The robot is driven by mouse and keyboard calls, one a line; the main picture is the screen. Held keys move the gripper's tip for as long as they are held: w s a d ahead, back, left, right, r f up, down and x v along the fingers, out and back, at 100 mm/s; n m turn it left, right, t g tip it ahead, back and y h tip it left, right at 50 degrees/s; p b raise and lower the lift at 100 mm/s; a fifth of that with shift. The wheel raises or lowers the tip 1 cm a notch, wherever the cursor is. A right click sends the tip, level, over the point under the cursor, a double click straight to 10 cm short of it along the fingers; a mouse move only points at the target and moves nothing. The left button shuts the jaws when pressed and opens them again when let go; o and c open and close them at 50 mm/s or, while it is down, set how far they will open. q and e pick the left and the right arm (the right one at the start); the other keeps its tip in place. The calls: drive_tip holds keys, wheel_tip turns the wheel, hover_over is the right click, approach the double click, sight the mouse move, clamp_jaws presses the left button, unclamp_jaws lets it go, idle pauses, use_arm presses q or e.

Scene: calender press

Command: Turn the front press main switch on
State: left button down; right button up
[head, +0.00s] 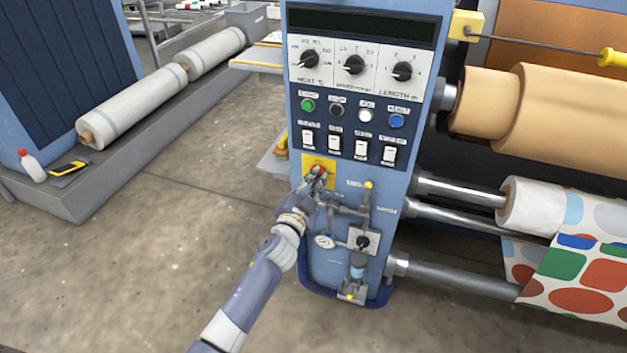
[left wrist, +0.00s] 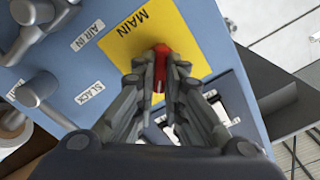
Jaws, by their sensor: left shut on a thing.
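The press main switch is a red handle (left wrist: 161,68) on a yellow plate (left wrist: 190,28) marked MAIN, seen in the left wrist view. In the head view the yellow plate (head: 310,163) sits low on the blue press panel, below the white rocker switches. My left gripper (head: 318,174) reaches up to it from the lower left. In the left wrist view my left gripper (left wrist: 160,72) is shut on the red handle, with a finger on each side. The fingers hide part of the handle and plate. My right gripper is not in view.
Above the plate are dials, coloured buttons (head: 338,110) and rocker switches (head: 334,144). Pipes and a gauge (head: 325,241) sit just below. Rollers with patterned fabric (head: 580,270) stand at right. Open floor (head: 150,260) lies to the left.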

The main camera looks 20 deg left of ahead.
use_arm(q)
drive_tip(key=m, duration=1)
drive_tip(key=shift+d+f, duration=0.15)
drive_tip(key=shift+f, duration=0.1)
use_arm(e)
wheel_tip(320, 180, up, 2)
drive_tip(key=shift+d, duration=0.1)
use_arm(q)
drive_tip(key=shift+m, duration=0.3)
drive_tip(key=c, duration=1.7)
unclamp_jaws()
